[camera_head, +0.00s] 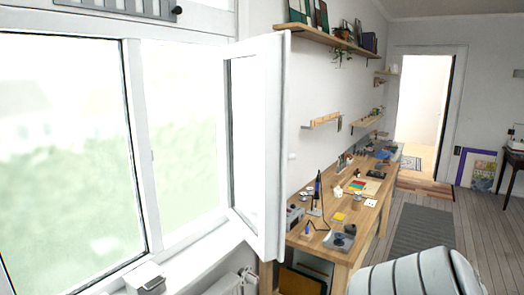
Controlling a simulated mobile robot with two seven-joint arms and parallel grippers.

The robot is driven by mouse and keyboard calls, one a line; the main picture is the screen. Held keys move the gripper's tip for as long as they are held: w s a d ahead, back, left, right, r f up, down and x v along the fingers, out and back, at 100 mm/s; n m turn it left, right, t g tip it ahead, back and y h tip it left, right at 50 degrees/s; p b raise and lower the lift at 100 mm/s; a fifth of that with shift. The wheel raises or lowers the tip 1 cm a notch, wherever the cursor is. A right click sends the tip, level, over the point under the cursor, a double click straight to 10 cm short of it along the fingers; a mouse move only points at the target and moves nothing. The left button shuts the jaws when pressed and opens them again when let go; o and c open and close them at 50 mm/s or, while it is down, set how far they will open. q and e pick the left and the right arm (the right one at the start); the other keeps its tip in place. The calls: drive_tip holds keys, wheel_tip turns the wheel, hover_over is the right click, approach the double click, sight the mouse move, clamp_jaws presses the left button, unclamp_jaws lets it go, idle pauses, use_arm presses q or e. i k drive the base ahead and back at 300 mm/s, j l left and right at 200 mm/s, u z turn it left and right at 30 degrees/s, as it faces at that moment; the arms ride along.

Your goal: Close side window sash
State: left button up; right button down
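The side window sash (272,150) is a white-framed glazed panel. It stands open, swung into the room from the right side of the window opening, and is seen at a steep angle. A small white handle (291,156) shows on its right edge. The window frame (135,130) is white, and bright blurred greenery shows through the opening and the large left pane (65,160). Neither of my grippers is in view, and nothing is seen touching the sash.
A white sill (190,268) runs below the window, with a small grey-and-white object (148,284) on it. A cluttered wooden workbench (328,240) stands right of the sash, with shelves (330,38) above. A white banded rounded form fills the lower right; I cannot tell what it is.

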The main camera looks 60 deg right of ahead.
sight(266, 235)
drive_tip(key=k+l+z, duration=0.1)
drive_tip(key=l+z, duration=0.3)
drive_tip(key=l, duration=1.15)
drive_tip(key=i+l+z, duration=0.1)
drive_tip(key=l+z, duration=0.25)
drive_tip(key=l, duration=1.2)
drive_tip(key=u, duration=1.3)
